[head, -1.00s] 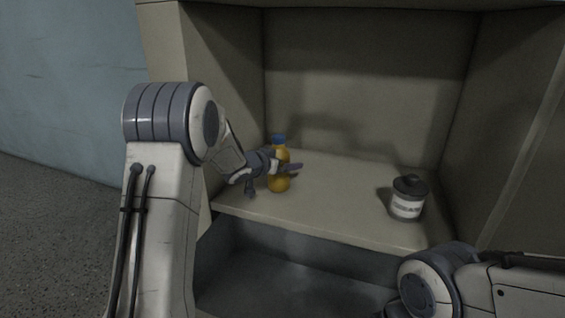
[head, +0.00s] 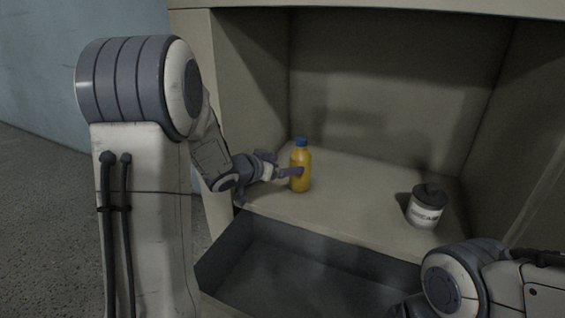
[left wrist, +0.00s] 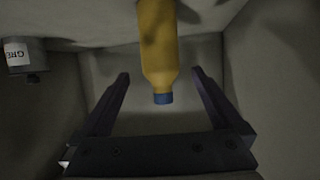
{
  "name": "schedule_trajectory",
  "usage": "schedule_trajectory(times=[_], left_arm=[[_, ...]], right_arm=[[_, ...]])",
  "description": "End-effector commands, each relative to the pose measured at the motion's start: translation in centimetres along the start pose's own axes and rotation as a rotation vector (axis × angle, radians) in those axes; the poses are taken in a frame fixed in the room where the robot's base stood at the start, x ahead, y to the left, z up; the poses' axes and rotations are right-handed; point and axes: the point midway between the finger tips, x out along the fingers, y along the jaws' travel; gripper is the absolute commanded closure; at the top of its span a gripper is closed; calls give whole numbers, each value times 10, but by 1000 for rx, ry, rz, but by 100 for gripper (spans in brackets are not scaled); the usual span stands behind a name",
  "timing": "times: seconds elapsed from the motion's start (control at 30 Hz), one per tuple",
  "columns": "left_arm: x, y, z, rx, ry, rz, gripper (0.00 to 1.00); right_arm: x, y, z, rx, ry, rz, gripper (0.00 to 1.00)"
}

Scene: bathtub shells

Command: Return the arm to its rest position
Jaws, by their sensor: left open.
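My left gripper (head: 268,187) is at the front left edge of the shelf, close to a yellow bottle with a blue cap (head: 300,168). The bottle stands upright on the shelf. In the left wrist view the gripper (left wrist: 160,95) is open and its jaws are apart, with the bottle (left wrist: 158,45) visible beyond and between them; neither finger appears to touch it. My right arm shows at the bottom right of the head view, but its gripper is not visible.
A grey jar with a dark lid and white label (head: 426,208) stands on the right part of the shelf (head: 350,205). Cabinet walls enclose the shelf at left, back and right. Below the shelf is a dark open recess (head: 290,275).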

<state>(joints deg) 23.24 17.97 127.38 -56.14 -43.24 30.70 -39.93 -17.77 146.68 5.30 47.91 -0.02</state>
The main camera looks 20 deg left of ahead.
Motion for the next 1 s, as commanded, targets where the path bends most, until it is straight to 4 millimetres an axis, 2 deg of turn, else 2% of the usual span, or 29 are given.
schedule_trajectory(times=[0.37, 0.53, 0.67, 1.0], left_arm=[[1, 0, 0, 0, 0, 0, 0], [12, 0, 2, 1, -1, 1, 0], [34, 1, 3, 2, 0, 2, 0], [102, 1, 4, 2, 0, 2, 0]], right_arm=[[1, 0, 0, 0, 0, 0, 0], [6, 0, 0, 0, 0, 0, 0], [16, 1, 1, 0, 0, 0, 0], [40, 3, 2, 0, 0, 0, 0]])
